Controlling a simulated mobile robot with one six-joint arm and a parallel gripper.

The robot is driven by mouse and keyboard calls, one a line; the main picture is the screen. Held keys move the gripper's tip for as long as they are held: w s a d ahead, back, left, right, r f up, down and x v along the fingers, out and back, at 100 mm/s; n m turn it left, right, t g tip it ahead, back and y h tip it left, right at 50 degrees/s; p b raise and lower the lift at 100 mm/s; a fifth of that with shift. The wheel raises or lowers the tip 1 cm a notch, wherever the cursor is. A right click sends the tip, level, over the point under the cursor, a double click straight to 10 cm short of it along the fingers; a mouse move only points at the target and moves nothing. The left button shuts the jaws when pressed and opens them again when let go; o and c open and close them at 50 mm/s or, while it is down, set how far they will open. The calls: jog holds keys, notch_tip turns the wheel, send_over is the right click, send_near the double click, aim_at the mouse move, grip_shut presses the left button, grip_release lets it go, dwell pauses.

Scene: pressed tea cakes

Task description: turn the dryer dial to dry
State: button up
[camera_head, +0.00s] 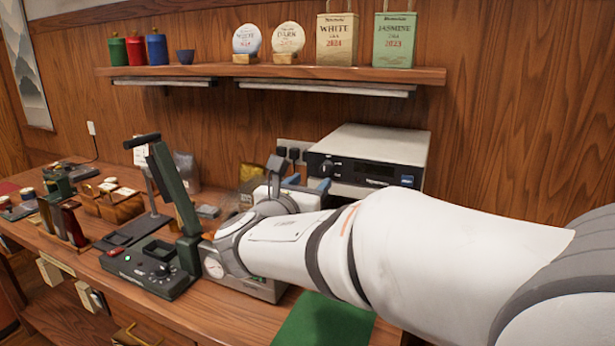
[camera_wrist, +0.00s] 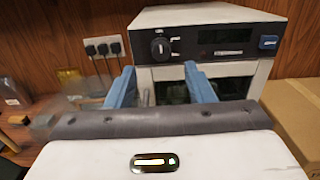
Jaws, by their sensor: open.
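The dryer (camera_head: 385,147) is a pale box with a black front panel at the back of the counter. It also fills the upper right of the wrist view (camera_wrist: 210,16). Its round black dial (camera_wrist: 161,47) is at the panel's left end, with small white marks around it that I cannot read. The dial also shows in the head view (camera_head: 326,167). My gripper (camera_wrist: 159,69) is open and empty, its two blue fingers apart in front of the dryer. The dial appears between and just above the fingertips, with no contact visible. In the head view my arm hides part of the dryer's front.
A blue button (camera_wrist: 268,42) is at the panel's right end. Wall sockets with black plugs (camera_wrist: 103,48) are left of the dryer. A cardboard box (camera_wrist: 297,108) is at right. A green-handled press (camera_head: 172,190) stands left of my arm. A shelf (camera_head: 270,73) hangs above.

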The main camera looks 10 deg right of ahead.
aim_at(324, 170)
jog(key=x, duration=0.7)
jog(key=shift+s, duration=0.1)
jog(key=shift+c, duration=0.5)
jog(key=c, duration=0.8)
jog(key=shift+c, duration=0.2)
